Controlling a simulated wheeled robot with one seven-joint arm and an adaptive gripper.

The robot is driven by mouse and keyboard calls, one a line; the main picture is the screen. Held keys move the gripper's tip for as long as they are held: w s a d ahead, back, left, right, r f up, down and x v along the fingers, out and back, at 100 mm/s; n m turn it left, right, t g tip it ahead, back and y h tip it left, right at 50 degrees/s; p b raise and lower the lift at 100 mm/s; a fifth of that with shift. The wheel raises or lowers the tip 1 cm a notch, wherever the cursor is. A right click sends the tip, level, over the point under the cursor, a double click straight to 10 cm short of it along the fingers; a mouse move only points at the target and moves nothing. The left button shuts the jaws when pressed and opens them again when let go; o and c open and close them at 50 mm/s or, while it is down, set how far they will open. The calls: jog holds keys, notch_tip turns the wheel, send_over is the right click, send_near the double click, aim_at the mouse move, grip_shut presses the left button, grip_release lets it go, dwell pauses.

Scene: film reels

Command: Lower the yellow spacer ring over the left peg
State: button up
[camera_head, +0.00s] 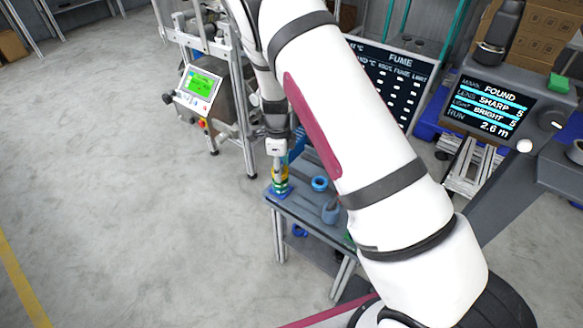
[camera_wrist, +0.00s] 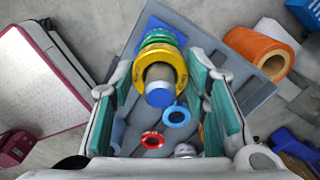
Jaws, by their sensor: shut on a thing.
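The yellow spacer ring (camera_wrist: 182,72) is between the teal-padded fingers of my gripper (camera_wrist: 164,76) in the wrist view, and the gripper is shut on it. The ring sits around a grey peg (camera_wrist: 160,73) with a blue end cap (camera_wrist: 159,95). Green rings (camera_wrist: 158,40) lie below it on the same peg, above a blue base (camera_wrist: 152,23). In the head view my gripper (camera_head: 279,163) points down over this stack, with yellow (camera_head: 279,171) above green (camera_head: 280,187). No second peg can be made out. The gap between yellow and green is unclear.
A blue ring (camera_wrist: 177,116) and a red ring (camera_wrist: 152,140) lie on the grey table (camera_head: 300,205). An orange spool (camera_wrist: 258,50) is at the right in the wrist view. A machine with a green screen (camera_head: 200,85) stands left of the table, with open floor before it.

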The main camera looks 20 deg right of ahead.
jog(key=o, duration=1.2)
jog(key=shift+o, duration=0.2)
jog(key=s+d+r, duration=0.2)
jog(key=d+r, duration=0.1)
jog(key=r, duration=0.9)
